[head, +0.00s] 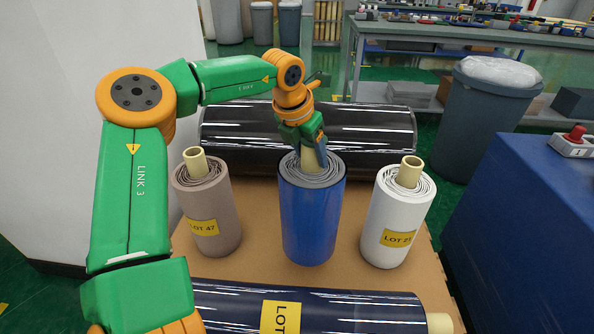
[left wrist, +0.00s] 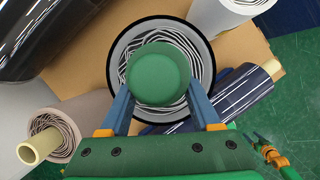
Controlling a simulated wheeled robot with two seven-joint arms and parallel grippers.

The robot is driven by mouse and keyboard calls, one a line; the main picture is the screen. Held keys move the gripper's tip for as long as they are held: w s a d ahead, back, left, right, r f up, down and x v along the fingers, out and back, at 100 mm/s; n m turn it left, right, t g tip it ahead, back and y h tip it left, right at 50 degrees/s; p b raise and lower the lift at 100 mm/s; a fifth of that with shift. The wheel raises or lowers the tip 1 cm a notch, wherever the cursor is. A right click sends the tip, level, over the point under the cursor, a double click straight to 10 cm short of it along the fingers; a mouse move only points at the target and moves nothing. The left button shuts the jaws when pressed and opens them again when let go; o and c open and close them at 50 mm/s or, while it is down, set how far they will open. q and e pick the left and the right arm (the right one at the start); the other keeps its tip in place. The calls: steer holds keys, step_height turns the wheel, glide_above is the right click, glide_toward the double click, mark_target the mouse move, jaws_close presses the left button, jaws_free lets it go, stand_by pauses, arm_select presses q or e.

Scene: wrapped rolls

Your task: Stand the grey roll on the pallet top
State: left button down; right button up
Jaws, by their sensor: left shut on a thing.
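My left gripper (head: 309,150) reaches down from above and is shut on the cream core of the middle roll (head: 310,222), which has a glossy blue side and a grey wound top. The roll is upright; I cannot tell whether its base touches the brown pallet top (head: 258,255). In the left wrist view, the fingers (left wrist: 160,112) flank a round green face at the middle of the roll's grey end (left wrist: 203,50). A taupe-grey roll (head: 207,205) marked LOT 47 stands upright to the left.
A white roll (head: 399,220) with a LOT label stands to the right. A dark wrapped roll (head: 365,130) lies behind, and a navy roll (head: 355,309) lies in front. A blue block (head: 530,230) and a grey bin (head: 487,110) stand right of the pallet.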

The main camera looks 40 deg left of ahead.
mark_target(297, 162)
arm_select(q)
steer(key=a+f, duration=0.1)
steer(key=f, duration=0.1)
steer(key=a+f, duration=0.1)
steer(key=a, duration=0.1)
steer(key=shift+s+f, duration=0.35)
steer(key=shift+s, duration=0.05)
step_height(297, 162, down, 3)
steer(key=shift+f, duration=0.1)
steer(key=shift+b, duration=0.3)
steer(key=c, duration=0.5)
jaws_free()
steer(key=shift+f, duration=0.1)
steer(key=o, duration=0.4)
steer(key=shift+r, duration=0.2)
steer(key=p+v, duration=0.1)
steer(key=v, duration=1.1)
steer(key=shift+d, duration=0.1)
